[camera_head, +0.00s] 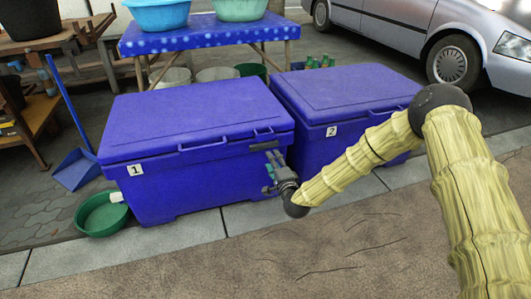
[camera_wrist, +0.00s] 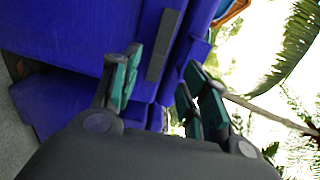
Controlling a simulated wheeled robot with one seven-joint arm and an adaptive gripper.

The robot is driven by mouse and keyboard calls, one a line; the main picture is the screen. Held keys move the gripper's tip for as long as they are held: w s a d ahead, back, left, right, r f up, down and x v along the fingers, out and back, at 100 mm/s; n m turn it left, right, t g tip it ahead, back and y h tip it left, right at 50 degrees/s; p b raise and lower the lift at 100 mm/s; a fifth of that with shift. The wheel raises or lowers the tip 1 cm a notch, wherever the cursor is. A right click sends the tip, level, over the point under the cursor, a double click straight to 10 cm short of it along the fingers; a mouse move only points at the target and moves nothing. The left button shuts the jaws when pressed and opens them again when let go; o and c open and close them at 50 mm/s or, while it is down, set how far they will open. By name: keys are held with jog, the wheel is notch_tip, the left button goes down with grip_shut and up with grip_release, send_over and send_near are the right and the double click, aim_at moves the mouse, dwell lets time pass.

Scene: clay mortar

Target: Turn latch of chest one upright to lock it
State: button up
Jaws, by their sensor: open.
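Chest one (camera_head: 190,165) is a blue chest with a closed lid and a white label "1" on its front. Its latch (camera_head: 264,145) is a dark grey bar near the front's upper right, lying about sideways, not upright. In the wrist view the latch (camera_wrist: 164,45) shows as a grey bar against the blue chest. My gripper (camera_head: 274,163) is close to the chest's front, just below and right of the latch. In the wrist view my gripper (camera_wrist: 162,65) is open, its green-padded fingers on either side of the latch's line. I cannot tell whether they touch it.
Chest two (camera_head: 345,95), also blue and closed, stands right of chest one. A green basin (camera_head: 102,215) and a blue dustpan (camera_head: 76,170) are at the left. A blue table (camera_head: 205,35) with basins stands behind. The pavement in front is clear.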

aim_at(264, 147)
jog(key=b+x, duration=0.1)
jog(key=x, duration=0.3)
jog(key=b+x, duration=0.2)
jog(key=x, duration=0.3)
jog(key=shift+a, duration=0.25)
